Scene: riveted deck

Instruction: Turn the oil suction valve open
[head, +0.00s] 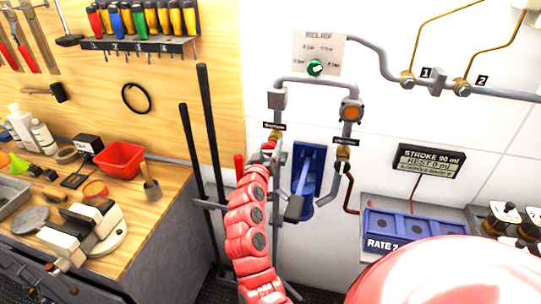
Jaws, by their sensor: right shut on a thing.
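My right gripper (274,152) is at the left pipe leg, by a brass valve body just under a small black label (273,126) too blurred to read. A second brass valve (343,153) sits on the right pipe leg under another small label. My left gripper is not in view.
A blue pump unit with a lever (307,178) stands right of my gripper. Two tall dark bars (208,120) rise at its left. A relief panel with green knob (316,67) is above. A workbench (150,205) with a red bin (119,160) fills the left.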

